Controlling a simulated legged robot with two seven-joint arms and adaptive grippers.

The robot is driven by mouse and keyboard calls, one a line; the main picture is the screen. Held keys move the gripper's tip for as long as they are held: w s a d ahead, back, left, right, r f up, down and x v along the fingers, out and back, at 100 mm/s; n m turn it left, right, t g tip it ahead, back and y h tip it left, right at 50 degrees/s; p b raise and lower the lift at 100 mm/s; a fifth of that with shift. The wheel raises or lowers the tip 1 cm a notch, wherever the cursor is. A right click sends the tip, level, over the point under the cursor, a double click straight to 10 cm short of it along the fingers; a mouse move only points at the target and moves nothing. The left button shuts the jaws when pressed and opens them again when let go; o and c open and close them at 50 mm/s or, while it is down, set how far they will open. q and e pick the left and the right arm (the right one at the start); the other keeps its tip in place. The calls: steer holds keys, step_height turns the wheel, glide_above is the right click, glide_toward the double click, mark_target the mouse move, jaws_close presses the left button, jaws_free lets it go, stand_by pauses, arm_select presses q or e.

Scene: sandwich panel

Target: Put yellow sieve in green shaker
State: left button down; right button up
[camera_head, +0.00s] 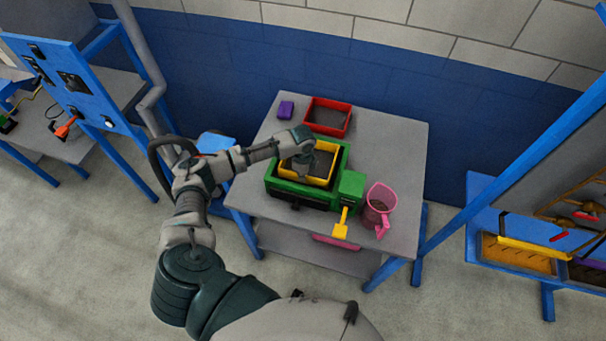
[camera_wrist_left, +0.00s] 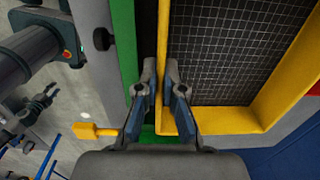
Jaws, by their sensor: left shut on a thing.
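The yellow sieve (camera_head: 318,182), a square frame with dark mesh, sits at the green shaker (camera_head: 268,184) on the grey table, inside its outline. Whether it is fully seated or slightly raised I cannot tell. My left gripper (camera_head: 302,168) is over the sieve, shut on its yellow wall. In the left wrist view the fingers (camera_wrist_left: 159,75) stand on both sides of the wall of the sieve (camera_wrist_left: 232,121), and a green strip of the shaker (camera_wrist_left: 124,35) runs alongside. The arm hides part of the sieve. My right gripper is not in view.
A red tray (camera_head: 347,123) and a purple block (camera_head: 286,109) are at the back of the table (camera_head: 397,140). A pink jug (camera_head: 382,196) stands right of the shaker, near a yellow handle (camera_head: 341,227). The table's right rear is clear.

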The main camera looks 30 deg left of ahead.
arm_select(q)
steer(key=c, duration=1.3)
jaws_free()
steer(key=shift+a, duration=0.1)
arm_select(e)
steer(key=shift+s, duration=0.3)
arm_select(q)
step_height(320, 180, up, 12)
steer(key=shift+b, duration=0.45)
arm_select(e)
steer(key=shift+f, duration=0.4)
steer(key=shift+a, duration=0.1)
